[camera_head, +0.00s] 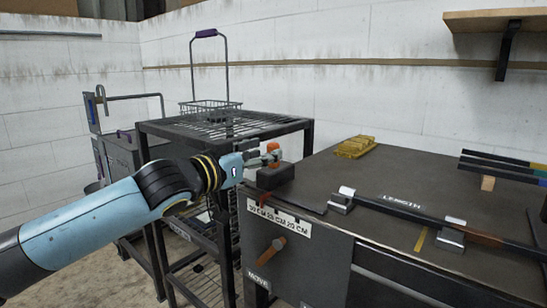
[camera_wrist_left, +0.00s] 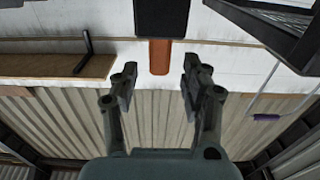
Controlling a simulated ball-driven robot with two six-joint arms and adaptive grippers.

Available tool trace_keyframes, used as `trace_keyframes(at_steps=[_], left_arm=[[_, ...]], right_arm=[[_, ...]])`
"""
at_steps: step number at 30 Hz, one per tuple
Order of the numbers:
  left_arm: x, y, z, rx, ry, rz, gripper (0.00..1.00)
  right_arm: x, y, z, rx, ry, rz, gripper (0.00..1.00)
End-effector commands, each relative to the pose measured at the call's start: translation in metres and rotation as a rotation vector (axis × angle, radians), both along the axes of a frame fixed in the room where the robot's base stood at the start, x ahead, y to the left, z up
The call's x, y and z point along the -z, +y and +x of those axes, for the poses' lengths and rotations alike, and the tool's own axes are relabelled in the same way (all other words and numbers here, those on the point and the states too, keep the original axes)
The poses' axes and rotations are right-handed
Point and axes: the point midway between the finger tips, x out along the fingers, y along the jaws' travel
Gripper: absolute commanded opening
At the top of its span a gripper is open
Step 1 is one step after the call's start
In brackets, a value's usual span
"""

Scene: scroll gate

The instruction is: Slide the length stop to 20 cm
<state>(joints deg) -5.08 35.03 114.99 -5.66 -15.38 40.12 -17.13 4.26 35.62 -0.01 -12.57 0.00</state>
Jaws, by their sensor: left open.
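The length stop (camera_head: 274,178) is a dark block with an orange knob (camera_head: 273,149) on top, at the left end of the dark bench. A small red pointer on it is near the left, 30 CM end of the white scale (camera_head: 279,217), which reads 30, 25 and 20 CM from left to right. My left gripper (camera_head: 264,158) is open at the knob. In the left wrist view, the knob (camera_wrist_left: 160,58) lies between the lines of the open fingers (camera_wrist_left: 160,82), with gaps on both sides. The right gripper is out of view.
A bar (camera_head: 400,207) with metal clamps lies on the bench beside the LENGTH label. A yellow stack (camera_head: 355,147) lies at the back. An orange-brown handle (camera_head: 271,251) sticks out of the front panel. A rack with a wire basket (camera_head: 210,106) stands left.

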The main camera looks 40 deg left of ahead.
Motion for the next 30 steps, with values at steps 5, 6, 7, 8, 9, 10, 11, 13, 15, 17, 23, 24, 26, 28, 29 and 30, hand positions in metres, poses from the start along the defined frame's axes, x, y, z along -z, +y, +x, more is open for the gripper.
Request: trace_keyframes(at_steps=[5, 6, 7, 8, 9, 10, 11, 13, 15, 17, 23, 24, 26, 28, 29, 30], left_arm=[[0.004, -0.002, 0.022, 0.000, 0.000, -0.003, 0.46], [0.004, -0.002, 0.027, 0.000, 0.001, -0.003, 0.46], [0.004, -0.002, 0.029, 0.000, 0.001, -0.002, 0.46], [0.003, -0.002, 0.032, 0.000, 0.001, -0.001, 0.46], [0.002, -0.003, 0.034, 0.001, 0.001, -0.001, 0.46], [0.002, -0.003, 0.036, 0.002, 0.001, -0.001, 0.46], [0.002, -0.003, 0.037, 0.002, 0.002, 0.000, 0.46], [0.002, -0.004, 0.038, 0.003, 0.003, 0.000, 0.46], [0.001, -0.004, 0.039, 0.003, 0.003, 0.000, 0.46], [0.001, -0.004, 0.039, 0.003, 0.003, 0.001, 0.46], [0.001, -0.004, 0.038, 0.003, 0.002, 0.001, 0.33], [0.001, -0.004, 0.038, 0.003, 0.002, 0.001, 0.28], [0.001, -0.004, 0.038, 0.003, 0.002, 0.001, 0.20], [0.001, -0.004, 0.038, 0.003, 0.002, 0.001, 0.11], [0.001, -0.004, 0.038, 0.003, 0.002, 0.001, 0.07], [0.001, -0.004, 0.038, 0.003, 0.002, 0.001, 0.02]], right_arm=[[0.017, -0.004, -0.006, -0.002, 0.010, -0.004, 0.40], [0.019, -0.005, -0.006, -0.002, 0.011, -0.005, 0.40], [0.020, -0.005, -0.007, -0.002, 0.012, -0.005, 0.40], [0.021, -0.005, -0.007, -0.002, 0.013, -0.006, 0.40], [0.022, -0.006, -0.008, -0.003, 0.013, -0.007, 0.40], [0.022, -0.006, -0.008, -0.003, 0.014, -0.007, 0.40], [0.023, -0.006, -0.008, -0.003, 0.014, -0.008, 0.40], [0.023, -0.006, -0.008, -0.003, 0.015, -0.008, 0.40], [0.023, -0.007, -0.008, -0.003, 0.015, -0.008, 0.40], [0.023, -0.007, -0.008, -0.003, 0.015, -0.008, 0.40], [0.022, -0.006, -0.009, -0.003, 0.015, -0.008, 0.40], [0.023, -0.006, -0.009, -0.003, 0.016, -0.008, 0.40], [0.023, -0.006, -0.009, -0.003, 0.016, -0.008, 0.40], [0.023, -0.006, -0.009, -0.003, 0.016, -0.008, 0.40], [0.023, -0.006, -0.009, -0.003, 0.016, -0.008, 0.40], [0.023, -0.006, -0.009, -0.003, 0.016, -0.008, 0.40]])
